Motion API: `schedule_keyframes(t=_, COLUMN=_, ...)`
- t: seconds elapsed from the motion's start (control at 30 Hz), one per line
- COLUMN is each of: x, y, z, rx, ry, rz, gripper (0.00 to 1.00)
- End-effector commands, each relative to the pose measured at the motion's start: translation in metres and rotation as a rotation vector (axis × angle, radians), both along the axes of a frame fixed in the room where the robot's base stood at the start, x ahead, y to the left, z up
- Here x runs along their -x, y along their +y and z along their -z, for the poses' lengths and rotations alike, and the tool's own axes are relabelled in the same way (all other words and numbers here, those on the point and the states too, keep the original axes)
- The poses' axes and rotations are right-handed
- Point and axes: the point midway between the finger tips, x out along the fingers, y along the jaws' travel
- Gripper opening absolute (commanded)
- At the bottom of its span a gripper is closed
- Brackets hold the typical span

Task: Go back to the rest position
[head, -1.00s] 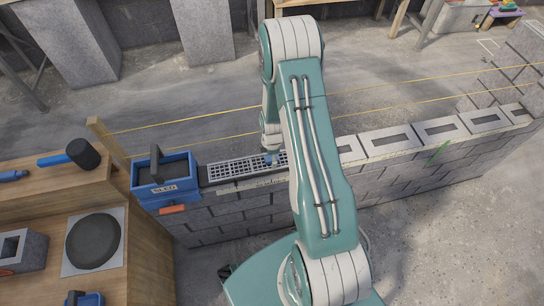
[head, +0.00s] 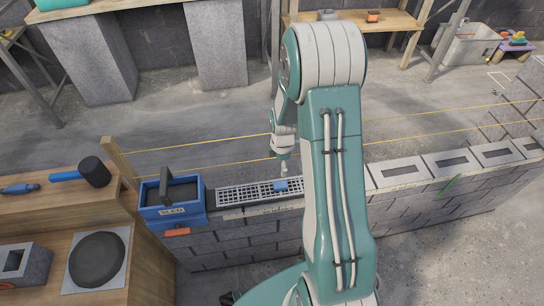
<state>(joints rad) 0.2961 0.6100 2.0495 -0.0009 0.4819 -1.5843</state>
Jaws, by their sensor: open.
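My gripper (head: 283,168) shows small at the end of my teal and white arm, left of the upper arm link. It is open and hangs above the wall top, apart from it. Below it a small blue piece (head: 281,187) lies on a black and white grid strip (head: 240,195) along the wall. The fingers are too small to see in detail.
A blue SLED box (head: 172,212) sits on the block wall (head: 225,245), left of the grid. A wooden bench (head: 145,265) with a mallet (head: 95,172) and a round dark disc (head: 97,259) stands at left. Yellow strings (head: 190,148) run behind the wall.

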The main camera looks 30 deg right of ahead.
Motion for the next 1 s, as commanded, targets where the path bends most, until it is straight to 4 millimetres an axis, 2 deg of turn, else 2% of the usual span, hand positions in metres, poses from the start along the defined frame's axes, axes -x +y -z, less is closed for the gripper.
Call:
schedule_keyframes(t=0.17, x=0.000, y=0.000, z=-0.001, rx=0.000, ry=0.000, rz=0.000, gripper=0.82)
schedule_keyframes(t=0.27, x=0.000, y=0.002, z=-0.008, rx=0.002, ry=-0.008, rz=0.016, gripper=0.82)
schedule_keyframes(t=0.37, x=-0.002, y=0.008, z=-0.034, rx=0.008, ry=-0.036, rz=0.073, gripper=0.82)
schedule_keyframes(t=0.5, x=0.003, y=0.023, z=-0.084, rx=0.013, ry=-0.088, rz=0.204, gripper=0.82)
schedule_keyframes(t=0.67, x=0.015, y=0.042, z=-0.137, rx=0.004, ry=-0.150, rz=0.359, gripper=0.82)
schedule_keyframes(t=0.8, x=0.032, y=0.058, z=-0.178, rx=-0.013, ry=-0.201, rz=0.494, gripper=0.82)
schedule_keyframes(t=1.0, x=0.063, y=0.080, z=-0.228, rx=-0.058, ry=-0.272, rz=0.685, gripper=0.82)
